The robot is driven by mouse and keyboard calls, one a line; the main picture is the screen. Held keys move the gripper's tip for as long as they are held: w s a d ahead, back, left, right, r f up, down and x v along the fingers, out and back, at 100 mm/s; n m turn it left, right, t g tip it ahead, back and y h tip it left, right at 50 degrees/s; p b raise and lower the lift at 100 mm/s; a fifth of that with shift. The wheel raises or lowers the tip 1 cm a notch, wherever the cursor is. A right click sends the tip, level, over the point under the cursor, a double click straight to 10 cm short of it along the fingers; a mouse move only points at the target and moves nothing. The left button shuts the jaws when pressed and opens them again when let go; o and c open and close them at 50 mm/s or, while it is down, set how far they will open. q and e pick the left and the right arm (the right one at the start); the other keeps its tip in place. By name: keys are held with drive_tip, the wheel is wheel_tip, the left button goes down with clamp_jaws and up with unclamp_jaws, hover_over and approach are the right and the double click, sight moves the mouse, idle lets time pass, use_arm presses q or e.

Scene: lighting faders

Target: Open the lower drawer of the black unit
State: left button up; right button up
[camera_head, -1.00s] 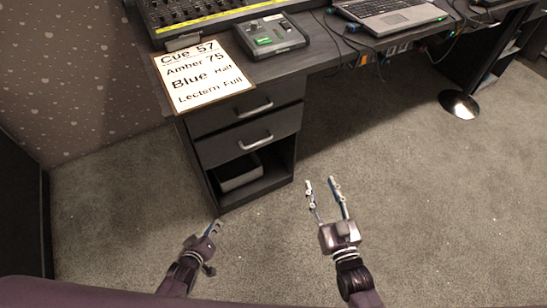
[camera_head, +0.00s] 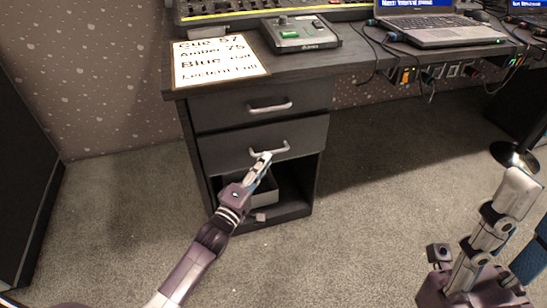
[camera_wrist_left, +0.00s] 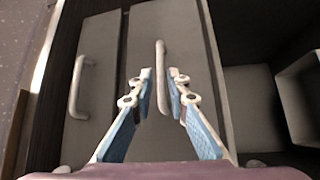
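The black unit (camera_head: 288,211) stands under the left end of the desk. Its lower drawer (camera_head: 222,152) looks shut, flush under the upper drawer (camera_head: 222,108), and has a silver bar handle (camera_head: 284,149). My left gripper (camera_head: 265,158) is at this handle, overlapping its left part. In the left wrist view, the lower handle (camera_wrist_left: 161,62) runs between the two parted fingers (camera_wrist_left: 160,75); contact cannot be told. The upper handle (camera_wrist_left: 76,88) is to the left there. My right gripper (camera_head: 495,220) is large at the lower right, its opening unclear.
A grey bin (camera_head: 264,190) sits in the open space below the drawers. The desk top holds a cue sheet (camera_head: 215,62), a small control box (camera_head: 300,34) and a laptop (camera_head: 430,30). Cables hang at its back. The carpet (camera_head: 370,220) between my arms is clear.

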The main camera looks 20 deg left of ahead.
sight(272, 153)
use_arm(q)
drive_tip(key=b+x, duration=0.1)
drive_tip(key=x, duration=0.4)
drive_tip(key=shift+f, duration=0.1)
drive_tip(key=shift+c, duration=0.2)
clamp_jaws()
drive_tip(key=shift+s, duration=0.1)
